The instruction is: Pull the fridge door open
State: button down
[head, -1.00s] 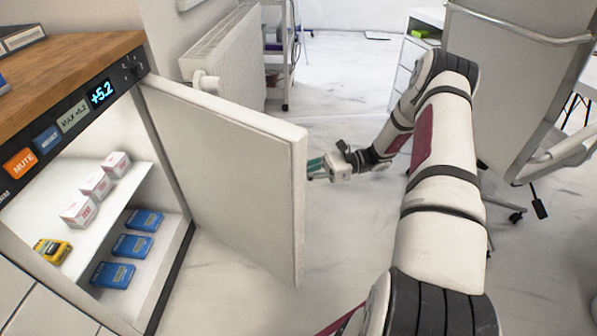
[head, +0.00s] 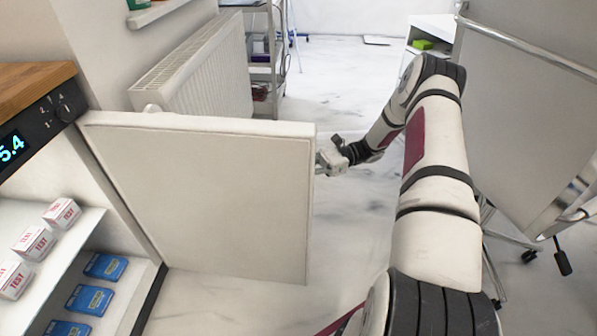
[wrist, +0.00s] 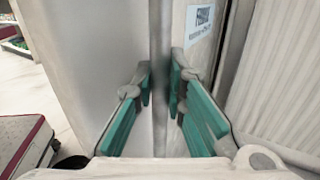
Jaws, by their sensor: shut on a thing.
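The fridge door (head: 205,200) stands wide open in the head view, its pale inner face toward me. It is hinged on the left beside the fridge's lit shelves (head: 50,235). My gripper (head: 322,165) is at the door's free edge, its fingertips hidden behind the door in the head view. In the wrist view my gripper (wrist: 161,90) has its two green-padded fingers on either side of a narrow vertical grey bar, which looks like the door's handle or edge (wrist: 160,45). The fingers are closed on it.
Several white test boxes (head: 38,242) and blue packs (head: 90,298) lie on the fridge shelves. A radiator (head: 195,75) is on the wall behind the door. The floor (head: 350,80) ahead is clear.

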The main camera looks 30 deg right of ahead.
dwell(0.3)
jog(key=c, duration=1.6)
grip_release()
jog(key=shift+w+a, duration=0.1)
jog(key=s+d, duration=0.1)
jog(key=d, duration=1.1)
jog(key=shift+s, duration=0.3)
